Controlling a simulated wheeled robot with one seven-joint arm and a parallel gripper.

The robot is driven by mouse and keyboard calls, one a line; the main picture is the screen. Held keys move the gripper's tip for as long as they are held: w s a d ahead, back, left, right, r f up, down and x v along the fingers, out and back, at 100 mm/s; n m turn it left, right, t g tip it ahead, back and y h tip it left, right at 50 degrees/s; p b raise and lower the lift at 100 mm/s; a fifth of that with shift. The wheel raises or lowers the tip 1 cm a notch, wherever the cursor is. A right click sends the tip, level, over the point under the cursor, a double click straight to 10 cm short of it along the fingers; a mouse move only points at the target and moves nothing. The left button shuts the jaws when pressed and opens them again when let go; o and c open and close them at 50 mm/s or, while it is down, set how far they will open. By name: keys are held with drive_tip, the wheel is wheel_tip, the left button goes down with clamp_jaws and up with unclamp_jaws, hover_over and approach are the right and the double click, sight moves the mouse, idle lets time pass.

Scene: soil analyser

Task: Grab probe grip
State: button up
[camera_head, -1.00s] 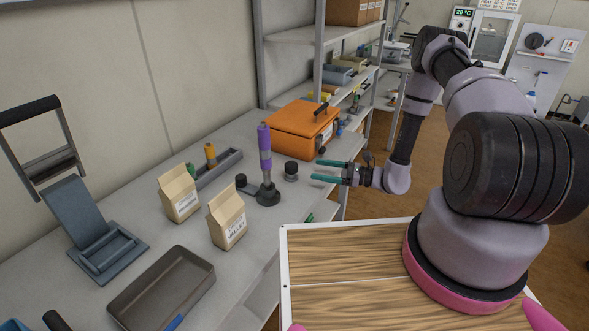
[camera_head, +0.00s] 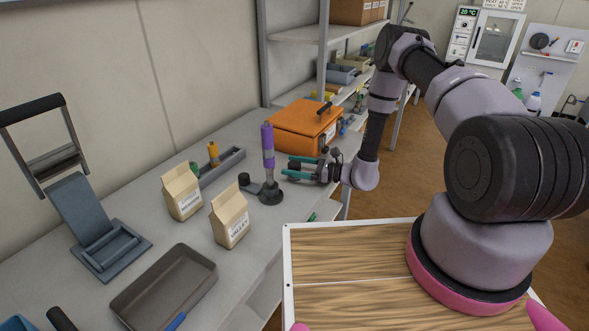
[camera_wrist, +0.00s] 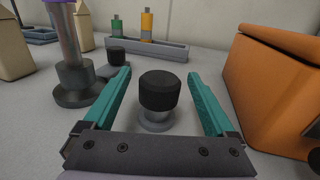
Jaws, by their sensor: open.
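A short black cylindrical grip (camera_wrist: 159,92) on a round grey base stands upright on the bench, in the middle of the wrist view. I take it as the probe grip, though no label shows. In the head view it is largely hidden by my fingers. My gripper (camera_head: 288,167) is open, with its two teal fingers reaching forward low over the bench. In the wrist view the fingers lie to the left and right of the black grip, with a gap on each side. Nothing is clamped.
A purple-sleeved post (camera_head: 268,150) on a dark round base stands close left of my fingers, with a smaller black knob (camera_wrist: 116,56) beside it. An orange case (camera_head: 298,128) is close on the right. A grey tray (camera_head: 222,170) with green and yellow pieces lies behind.

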clamp_jaws()
